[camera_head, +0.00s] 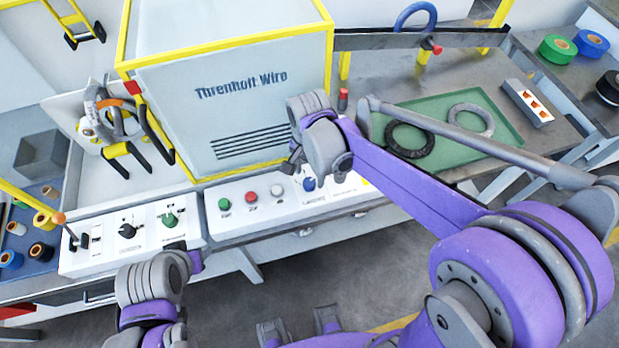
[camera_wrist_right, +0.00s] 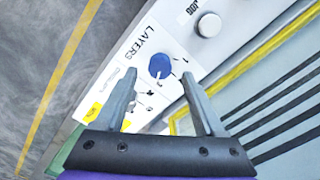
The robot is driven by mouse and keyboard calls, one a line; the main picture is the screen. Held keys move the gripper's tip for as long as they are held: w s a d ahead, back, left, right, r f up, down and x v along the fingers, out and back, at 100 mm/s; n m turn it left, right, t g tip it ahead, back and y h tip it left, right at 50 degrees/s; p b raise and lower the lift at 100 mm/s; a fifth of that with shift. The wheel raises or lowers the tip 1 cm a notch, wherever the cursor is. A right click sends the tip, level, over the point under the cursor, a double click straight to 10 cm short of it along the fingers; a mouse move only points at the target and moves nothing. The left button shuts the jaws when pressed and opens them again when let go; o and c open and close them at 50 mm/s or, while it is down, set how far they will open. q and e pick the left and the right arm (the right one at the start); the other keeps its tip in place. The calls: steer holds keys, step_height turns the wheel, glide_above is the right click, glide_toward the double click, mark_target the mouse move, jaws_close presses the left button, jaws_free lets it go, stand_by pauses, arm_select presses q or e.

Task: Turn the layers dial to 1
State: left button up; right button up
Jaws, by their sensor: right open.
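The layers dial (camera_head: 309,184) is a blue knob on the right part of the white control panel. In the right wrist view the blue dial (camera_wrist_right: 159,64) sits beside the printed word LAYERS, with a 1 printed to its right. A white mark on the knob points roughly downward in that view, away from the 1. My right gripper (camera_head: 318,172) is over the dial. In the right wrist view the right gripper (camera_wrist_right: 159,76) is open, one finger on each side of the dial; contact cannot be told. My left gripper (camera_head: 188,259) is low in front of the panel, its jaws unclear.
Green, red and white buttons (camera_head: 251,196) line the panel left of the dial. A green knob (camera_head: 170,219) and a black knob (camera_head: 127,231) are further left. The Threnholt Wire cabinet (camera_head: 235,110) rises behind. A green mat (camera_head: 455,150) with two coils lies right.

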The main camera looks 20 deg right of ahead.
mark_target(309, 184)
steer(key=shift+f, duration=1.5)
steer(key=shift+c, duration=0.3)
jaws_close()
